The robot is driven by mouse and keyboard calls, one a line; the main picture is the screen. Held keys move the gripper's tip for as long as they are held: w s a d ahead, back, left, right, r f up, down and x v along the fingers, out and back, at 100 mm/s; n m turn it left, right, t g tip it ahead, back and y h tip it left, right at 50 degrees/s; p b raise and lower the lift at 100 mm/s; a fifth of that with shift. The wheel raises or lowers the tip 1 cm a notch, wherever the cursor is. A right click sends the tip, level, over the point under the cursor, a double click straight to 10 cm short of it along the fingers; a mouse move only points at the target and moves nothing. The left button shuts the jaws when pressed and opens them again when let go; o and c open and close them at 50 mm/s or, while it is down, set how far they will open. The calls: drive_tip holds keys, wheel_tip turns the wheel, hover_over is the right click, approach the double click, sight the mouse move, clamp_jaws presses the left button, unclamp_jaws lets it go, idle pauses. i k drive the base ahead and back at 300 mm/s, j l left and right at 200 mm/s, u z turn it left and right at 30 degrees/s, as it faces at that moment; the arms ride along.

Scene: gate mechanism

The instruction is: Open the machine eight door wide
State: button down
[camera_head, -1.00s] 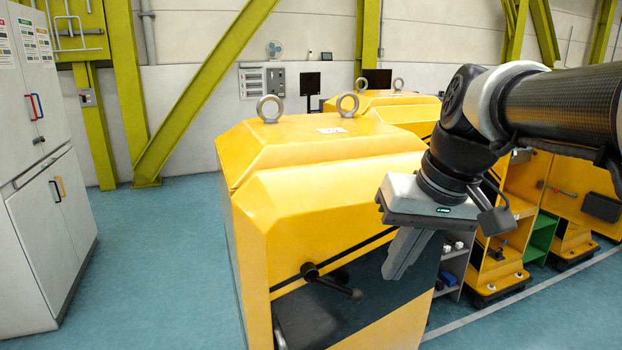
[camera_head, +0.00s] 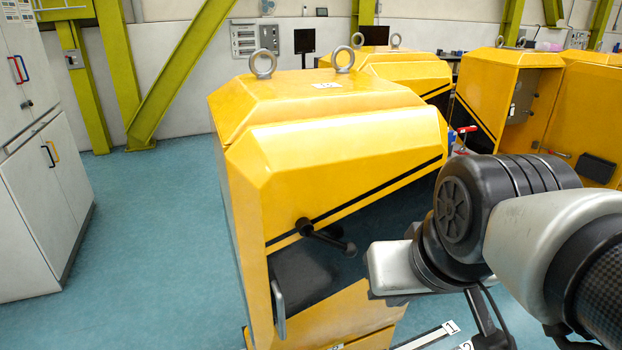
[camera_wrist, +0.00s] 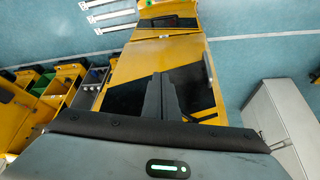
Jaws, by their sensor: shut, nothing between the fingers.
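The nearest yellow machine (camera_head: 330,140) fills the middle of the head view; I cannot read a number on it. Its sloped front door (camera_head: 355,185) looks shut. The door has a black stripe, a dark panel and a black lever handle (camera_head: 325,238). In the wrist view a yellow machine with dark panels (camera_wrist: 155,58) lies beyond the fingers; the lever cannot be made out there. My gripper (camera_wrist: 163,78) is shut and empty.
More yellow machines (camera_head: 505,85) stand behind at right, one with its door open. A grey cabinet (camera_head: 50,195) stands at left. Blue floor (camera_head: 150,230) is clear between cabinet and machine. Floor markings (camera_head: 430,337) lie at the machine's lower right.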

sight(363, 178)
drive_tip(key=k+j+z, duration=0.55)
drive_tip(key=k+j, duration=0.1)
drive_tip(key=k, duration=0.05)
